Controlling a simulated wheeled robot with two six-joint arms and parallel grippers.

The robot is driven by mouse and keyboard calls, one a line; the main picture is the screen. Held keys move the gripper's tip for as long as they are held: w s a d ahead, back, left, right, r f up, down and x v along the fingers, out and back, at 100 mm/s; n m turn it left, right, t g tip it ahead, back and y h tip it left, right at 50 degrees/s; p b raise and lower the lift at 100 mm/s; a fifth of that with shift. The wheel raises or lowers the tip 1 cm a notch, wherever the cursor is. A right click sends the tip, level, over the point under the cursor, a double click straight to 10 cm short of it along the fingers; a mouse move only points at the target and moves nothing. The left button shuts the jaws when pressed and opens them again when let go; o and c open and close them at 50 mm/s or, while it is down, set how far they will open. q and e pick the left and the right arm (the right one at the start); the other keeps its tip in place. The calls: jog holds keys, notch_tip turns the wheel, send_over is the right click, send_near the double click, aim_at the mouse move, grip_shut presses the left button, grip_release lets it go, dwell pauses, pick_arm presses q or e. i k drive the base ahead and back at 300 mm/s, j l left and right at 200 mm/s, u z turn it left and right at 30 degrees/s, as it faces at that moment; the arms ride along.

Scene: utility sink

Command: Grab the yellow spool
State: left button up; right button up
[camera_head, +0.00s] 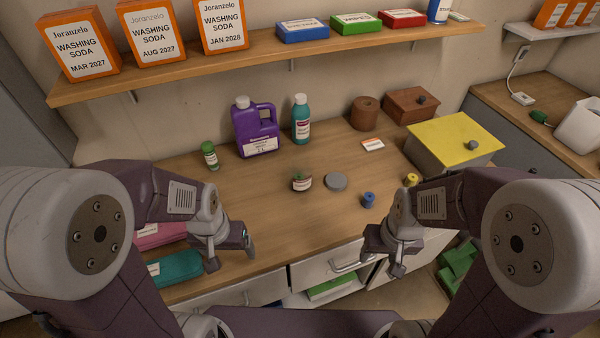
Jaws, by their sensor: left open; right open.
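The yellow spool (411,179) is small and stands on the wooden counter at the right, in front of the yellow-lidded box. My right arm stands close in front of it and seems to hide part of it. My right gripper (382,262) is open and empty near the counter's front edge, nearer to me than the spool and a little to its left. My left gripper (231,256) is open and empty over the front left of the counter, far from the spool.
A blue spool (368,200) stands left of the yellow one. A grey disc (336,181) and a small labelled jar (301,182) lie further left. The yellow-lidded box (455,143) stands behind. A shelf (270,57) overhangs the back. The counter's middle front is clear.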

aim_at(411, 179)
jog(key=l+u, duration=0.4)
jog(key=l, duration=0.25)
jog(key=l+u, duration=0.4)
jog(key=l, duration=0.25)
jog(key=k+l+u, duration=0.2)
jog(key=l+u, duration=0.2)
jog(key=l, duration=0.2)
